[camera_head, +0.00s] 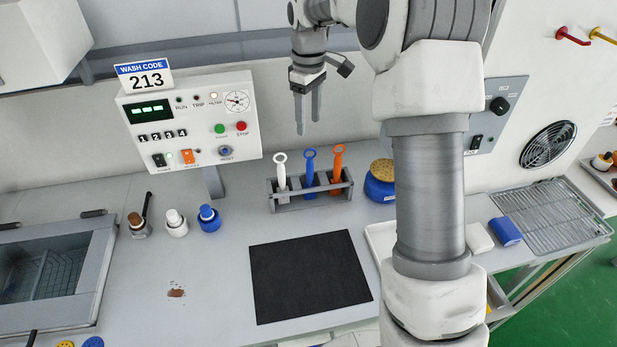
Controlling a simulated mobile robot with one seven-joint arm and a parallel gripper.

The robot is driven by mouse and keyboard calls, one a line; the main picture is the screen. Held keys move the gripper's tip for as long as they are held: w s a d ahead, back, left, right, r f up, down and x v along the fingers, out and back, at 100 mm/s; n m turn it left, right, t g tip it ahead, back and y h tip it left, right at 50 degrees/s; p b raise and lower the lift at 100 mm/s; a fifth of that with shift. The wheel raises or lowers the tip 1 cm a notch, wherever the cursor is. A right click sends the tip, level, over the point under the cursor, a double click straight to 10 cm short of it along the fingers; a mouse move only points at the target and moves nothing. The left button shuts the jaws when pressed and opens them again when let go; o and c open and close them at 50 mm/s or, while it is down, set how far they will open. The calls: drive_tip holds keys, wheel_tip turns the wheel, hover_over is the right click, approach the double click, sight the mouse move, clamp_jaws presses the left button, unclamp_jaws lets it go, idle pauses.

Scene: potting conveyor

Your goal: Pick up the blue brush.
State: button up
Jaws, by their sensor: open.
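The blue brush (310,166) stands upright in a grey rack (288,203) at the back of the counter. It is the middle of three, between a white brush (281,174) and an orange brush (337,169). Its ringed handle shows above the rack; its lower end is partly hidden by the rack's front bar. My gripper (308,128) hangs above the rack, fingers pointing down, open and empty. In the picture its fingertips lie just above the blue and white handles, apart from them.
A blue pot with a tan lid (380,183) stands right of the rack, near my arm. A black mat (308,277) lies in front. Small bottles (209,219) stand to the left, below a control panel (189,130). A sink (50,275) is at far left.

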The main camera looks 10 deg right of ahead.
wheel_tip(320, 180, down, 9)
drive_tip(key=shift+f, duration=0.15)
hover_over(310, 184)
drive_tip(key=shift+w+d+f+p, duration=0.15)
drive_tip(key=shift+w+f, duration=0.1)
drive_tip(key=shift+f, duration=1.15)
drive_tip(key=shift+w+f+p, duration=0.15)
drive_tip(key=shift+w+f, duration=0.05)
drive_tip(key=shift+f, duration=1.15)
clamp_jaws()
